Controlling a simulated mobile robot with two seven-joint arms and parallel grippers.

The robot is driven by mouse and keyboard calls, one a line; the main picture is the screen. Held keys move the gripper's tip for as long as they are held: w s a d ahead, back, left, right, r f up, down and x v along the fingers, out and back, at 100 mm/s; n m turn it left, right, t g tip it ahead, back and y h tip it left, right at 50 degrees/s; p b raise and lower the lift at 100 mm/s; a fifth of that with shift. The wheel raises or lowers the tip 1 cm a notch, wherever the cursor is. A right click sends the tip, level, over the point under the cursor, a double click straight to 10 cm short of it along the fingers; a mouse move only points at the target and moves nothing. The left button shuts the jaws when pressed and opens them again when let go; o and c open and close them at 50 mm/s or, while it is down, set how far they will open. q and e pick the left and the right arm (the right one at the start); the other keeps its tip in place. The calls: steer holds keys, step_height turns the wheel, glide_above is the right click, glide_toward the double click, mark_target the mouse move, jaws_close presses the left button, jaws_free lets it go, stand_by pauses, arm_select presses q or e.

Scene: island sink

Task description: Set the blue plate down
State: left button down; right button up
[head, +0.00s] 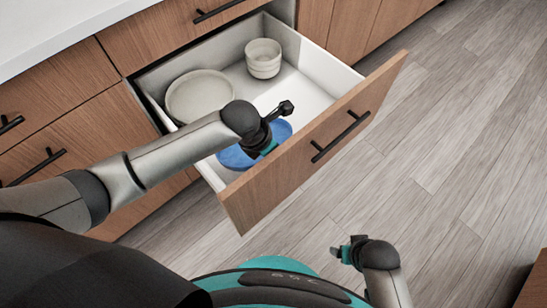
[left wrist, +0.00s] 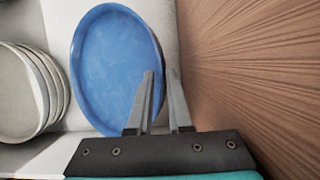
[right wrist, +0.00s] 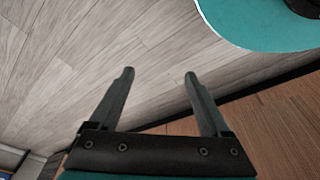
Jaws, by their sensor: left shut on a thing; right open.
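The blue plate (head: 234,157) is inside the open drawer (head: 318,92), near its front panel and partly hidden by my left arm. In the left wrist view the plate (left wrist: 115,65) fills the middle. My left gripper (left wrist: 160,75) is shut on the plate's rim on the side nearest the drawer front. In the head view my left gripper (head: 267,146) is over the plate. I cannot tell whether the plate touches the drawer floor. My right gripper (right wrist: 160,75) is open and empty above the wood floor; it also shows in the head view (head: 340,252).
A stack of pale plates (head: 200,95) lies at the drawer's back left, and stacked bowls (head: 263,57) stand at its back right. The drawer floor right of the blue plate is bare. The wooden drawer front (head: 310,150) rises close beside my left gripper.

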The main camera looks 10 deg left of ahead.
arm_select(q)
step_height(320, 180, down, 3)
steer(key=shift+r+b, duration=0.1)
steer(key=shift+b, duration=0.55)
steer(key=shift+f, duration=0.25)
steer(key=c, duration=0.8)
jaws_free()
steer(key=shift+c, duration=0.2)
arm_select(e)
steer(key=r, duration=0.1)
steer(key=w+r, duration=0.1)
steer(key=r, duration=0.1)
steer(key=shift+w+a+t, duration=0.15)
steer(key=shift+w+t, duration=0.15)
steer(key=shift+w, duration=0.05)
arm_select(q)
steer(key=shift+r, duration=0.15)
steer(key=p+v, duration=0.5)
steer(key=v, duration=0.4)
steer(key=shift+s+a+r, duration=0.1)
steer(key=shift+r, duration=0.2)
steer(key=shift+p+v, duration=0.4)
steer(key=shift+v, duration=0.6)
arm_select(e)
steer(key=s+d+f, duration=0.4)
steer(key=s+f, duration=0.2)
steer(key=f, duration=0.4)
steer(key=shift+s+g, duration=0.2)
steer(key=shift+g, duration=0.2)
